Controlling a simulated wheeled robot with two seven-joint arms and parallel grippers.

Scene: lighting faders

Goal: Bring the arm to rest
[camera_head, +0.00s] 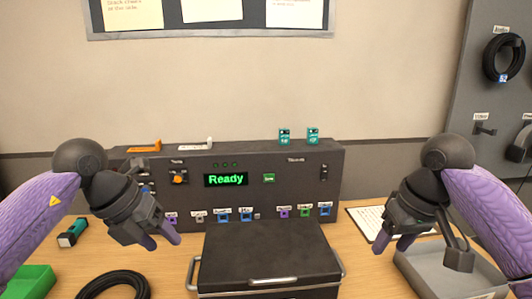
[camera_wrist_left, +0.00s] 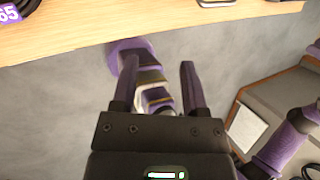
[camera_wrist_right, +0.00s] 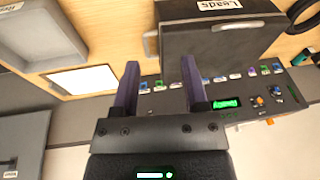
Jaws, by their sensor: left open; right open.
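My left gripper (camera_head: 160,240) is open and empty at the left of the head view, above the table in front of the dark control panel. In the left wrist view its two fingers (camera_wrist_left: 158,85) are apart with nothing between them. My right gripper (camera_head: 393,243) is open and empty at the right, above the table near the grey tray. Its parted fingers (camera_wrist_right: 160,85) also show in the right wrist view, with nothing held. The control panel (camera_head: 262,205) stands at the back of the table, and its green display (camera_head: 226,180) reads "Ready".
A dark lidded case (camera_head: 265,250) stands front centre. A grey tray (camera_head: 480,275) is at the right, a white sheet (camera_head: 367,222) behind it. A green tray (camera_head: 32,280) and a black cable coil (camera_head: 112,285) lie at the left. A grey rack (camera_head: 490,90) holds cables.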

